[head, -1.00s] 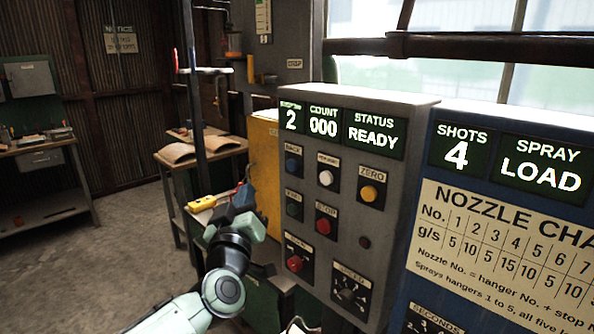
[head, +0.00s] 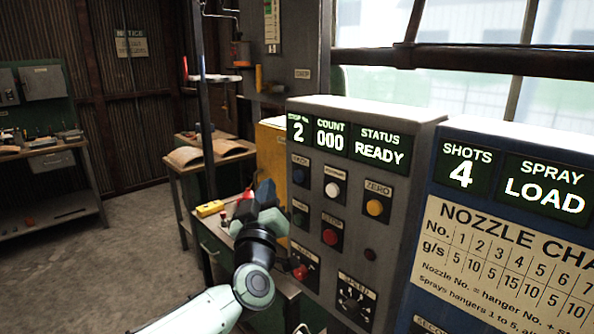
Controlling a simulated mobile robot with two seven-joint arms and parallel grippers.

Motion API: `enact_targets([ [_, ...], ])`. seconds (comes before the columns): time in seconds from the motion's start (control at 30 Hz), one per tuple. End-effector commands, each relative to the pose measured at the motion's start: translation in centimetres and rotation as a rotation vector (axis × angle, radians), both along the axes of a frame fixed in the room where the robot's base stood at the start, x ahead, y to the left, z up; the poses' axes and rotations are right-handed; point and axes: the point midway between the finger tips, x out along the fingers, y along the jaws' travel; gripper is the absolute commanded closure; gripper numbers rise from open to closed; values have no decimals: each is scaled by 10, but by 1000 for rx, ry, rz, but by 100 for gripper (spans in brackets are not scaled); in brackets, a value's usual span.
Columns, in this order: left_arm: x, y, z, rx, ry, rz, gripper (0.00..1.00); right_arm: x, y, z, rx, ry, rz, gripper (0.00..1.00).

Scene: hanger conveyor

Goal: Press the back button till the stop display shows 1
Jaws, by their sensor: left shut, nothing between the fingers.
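The grey control panel (head: 420,135) stands right of centre. Its stop display (head: 298,130) shows 2. The back button (head: 298,175) is the blue one at the top left of the button group, dim and partly blurred. My left gripper (head: 266,190) is shut and empty, with its dark fingertips pointing up just left of the panel, a little below and left of the back button. It looks apart from the button, though the depth gap is hard to tell. My right gripper is not in view.
The panel also has a white button (head: 332,190), a yellow zero button (head: 375,208), red buttons and a black speed knob (head: 353,303). The count display (head: 329,135) reads 000 and status reads READY. A blue spray cabinet (head: 440,210) stands at right.

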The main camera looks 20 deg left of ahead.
Motion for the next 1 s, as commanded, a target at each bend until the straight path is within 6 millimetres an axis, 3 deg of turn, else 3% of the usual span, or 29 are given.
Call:
enact_targets([
  [0.1, 17, -7, 3, -1, 0, -2, 100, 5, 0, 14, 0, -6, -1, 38],
  [0.33, 37, -15, 2, 0, -1, -1, 100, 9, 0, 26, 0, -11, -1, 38],
  [1.0, 42, -17, 0, 1, 0, 2, 100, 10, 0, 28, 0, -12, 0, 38],
])
